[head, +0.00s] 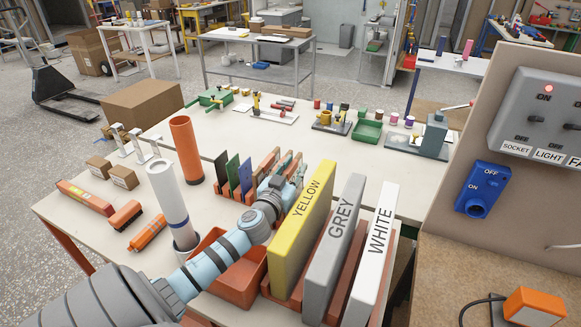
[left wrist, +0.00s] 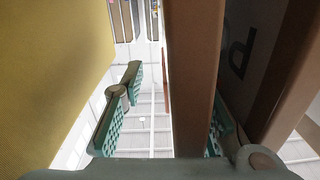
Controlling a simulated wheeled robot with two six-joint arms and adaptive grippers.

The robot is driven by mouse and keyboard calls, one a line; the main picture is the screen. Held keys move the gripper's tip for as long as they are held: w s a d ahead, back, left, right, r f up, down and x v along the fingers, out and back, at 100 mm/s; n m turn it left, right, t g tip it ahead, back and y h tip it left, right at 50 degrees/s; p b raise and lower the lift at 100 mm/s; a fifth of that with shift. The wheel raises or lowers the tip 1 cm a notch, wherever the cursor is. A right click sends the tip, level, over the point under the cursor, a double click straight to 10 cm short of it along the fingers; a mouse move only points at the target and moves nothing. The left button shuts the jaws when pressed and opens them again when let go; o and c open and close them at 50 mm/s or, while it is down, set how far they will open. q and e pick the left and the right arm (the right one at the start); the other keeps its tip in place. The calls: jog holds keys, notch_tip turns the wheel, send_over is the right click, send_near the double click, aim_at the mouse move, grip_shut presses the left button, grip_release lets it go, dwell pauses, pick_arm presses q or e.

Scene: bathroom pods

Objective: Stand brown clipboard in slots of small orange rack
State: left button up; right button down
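The small orange rack (head: 228,190) stands mid-table in the head view, with black, green and blue clipboards (head: 232,172) upright in its left part. My left gripper (head: 283,187) is at the rack's right part, just left of the yellow binder, partly hidden by its own wrist. In the left wrist view its green fingers (left wrist: 168,125) are apart, with an upright brown board (left wrist: 192,75) between them, nearer the right finger. I cannot tell whether this board is the brown clipboard or a rack divider. A dark lettered panel (left wrist: 238,60) is right of it. My right gripper is not in view.
Yellow (head: 300,235), grey (head: 335,245) and white (head: 377,250) binders stand close on the right. An orange bin (head: 235,280) lies beneath my left forearm. A white roll (head: 168,200) and an orange tube (head: 186,150) stand to the left.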

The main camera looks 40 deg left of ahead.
pick_arm(q)
jog(key=b+v, duration=0.1)
jog(key=v, duration=1.1)
jog(key=shift+s+a+r, duration=0.1)
